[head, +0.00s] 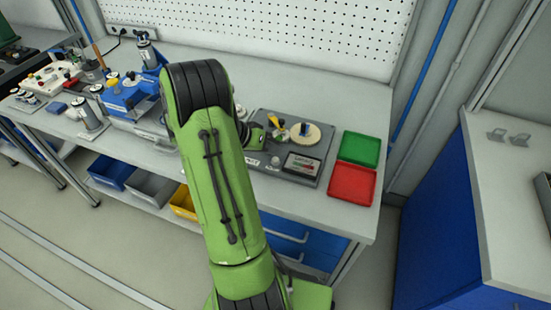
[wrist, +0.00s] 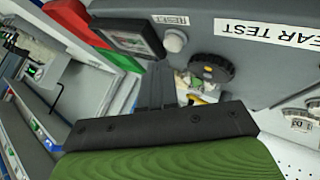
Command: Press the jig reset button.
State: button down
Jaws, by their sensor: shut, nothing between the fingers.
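The reset button is a small pale round cap (wrist: 175,41) on the grey jig (wrist: 232,15), below the RESET label (wrist: 171,20) in the wrist view. In the head view the button (head: 275,161) shows on the jig's front, left of the display. My gripper (wrist: 158,72) is shut and empty. Its dark fingers point toward the jig, with their tips a little short of the button in the picture; contact cannot be told. In the head view my green arm hides most of the gripper.
A black knob (wrist: 212,68) sits close to the fingers. A small display (head: 302,165) and a pale disc (head: 306,135) are on the jig. Green (head: 360,148) and red (head: 352,184) trays lie right of it. A pegboard (head: 270,30) stands behind the bench.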

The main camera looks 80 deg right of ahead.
aim_at(272, 159)
jog(key=shift+f+b, duration=0.35)
jog(key=shift+f, duration=0.05)
jog(key=shift+f+b, duration=0.5)
jog(key=shift+f, duration=0.05)
dwell(0.5)
jog(key=shift+r+p, duration=0.65)
jog(key=shift+r, duration=0.35)
notch_tip(272, 159, up, 5)
jog(key=p, duration=0.4)
jog(key=shift+r, duration=0.1)
dwell(0.6)
